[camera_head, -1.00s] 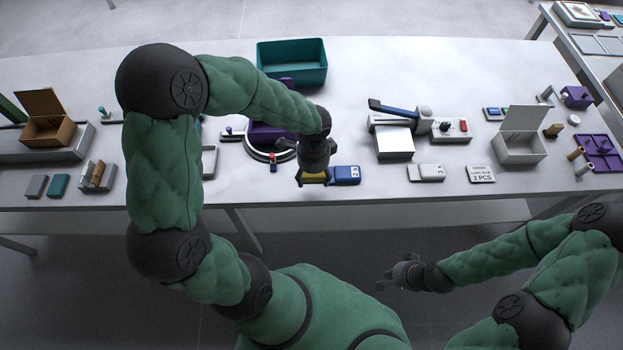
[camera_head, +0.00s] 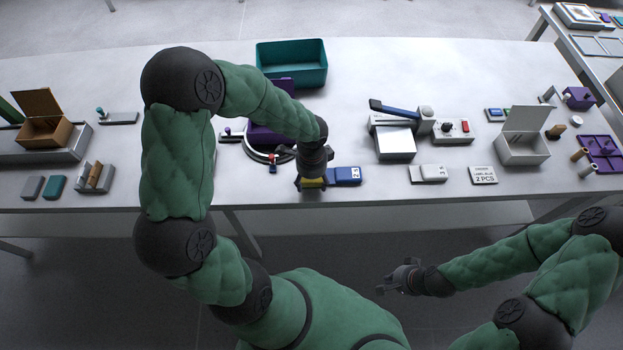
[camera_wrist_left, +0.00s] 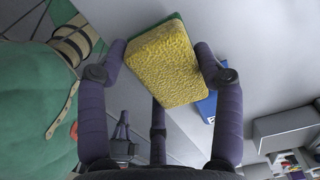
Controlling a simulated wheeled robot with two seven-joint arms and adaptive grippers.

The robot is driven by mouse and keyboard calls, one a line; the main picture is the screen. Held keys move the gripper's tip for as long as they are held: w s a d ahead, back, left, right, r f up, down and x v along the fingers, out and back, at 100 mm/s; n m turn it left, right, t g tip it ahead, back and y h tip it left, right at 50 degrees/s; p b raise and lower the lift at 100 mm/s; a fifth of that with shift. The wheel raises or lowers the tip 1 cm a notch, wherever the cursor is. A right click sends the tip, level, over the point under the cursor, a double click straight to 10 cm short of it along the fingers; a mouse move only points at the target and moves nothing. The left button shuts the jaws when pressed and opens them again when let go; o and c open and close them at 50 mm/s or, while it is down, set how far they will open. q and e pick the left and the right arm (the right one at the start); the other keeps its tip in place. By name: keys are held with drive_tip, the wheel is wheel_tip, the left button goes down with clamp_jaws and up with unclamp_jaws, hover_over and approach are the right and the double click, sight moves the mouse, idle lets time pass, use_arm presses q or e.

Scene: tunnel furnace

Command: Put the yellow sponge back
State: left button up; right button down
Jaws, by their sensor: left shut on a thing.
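The yellow sponge (camera_wrist_left: 164,62) has a green backing and sits between the fingers of my left gripper (camera_wrist_left: 160,70) in the left wrist view. In the head view the yellow sponge (camera_head: 312,184) shows as a small strip under my left gripper (camera_head: 311,178), near the table's front edge. The gripper is shut on it. A blue block (camera_head: 344,175) lies just right of the sponge; I cannot tell whether they touch. My right gripper (camera_head: 396,280) hangs in front of the table, apart from everything; its fingers look spread and empty.
A teal bin (camera_head: 291,64) stands at the back. A purple thing on a round base (camera_head: 268,157) is behind my left forearm. A grey block (camera_head: 32,187) and a teal block (camera_head: 55,187) lie at front left. A white open box (camera_head: 520,150) stands right.

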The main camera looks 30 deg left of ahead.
use_arm(q)
drive_tip(key=shift+f, duration=0.45)
drive_tip(key=o, duration=1.1)
drive_tip(key=shift+r, duration=0.55)
wheel_tip(320, 180, up, 12)
drive_tip(key=p, duration=0.3)
drive_tip(key=shift+r+p, duration=0.1)
drive_tip(key=shift+p, duration=0.2)
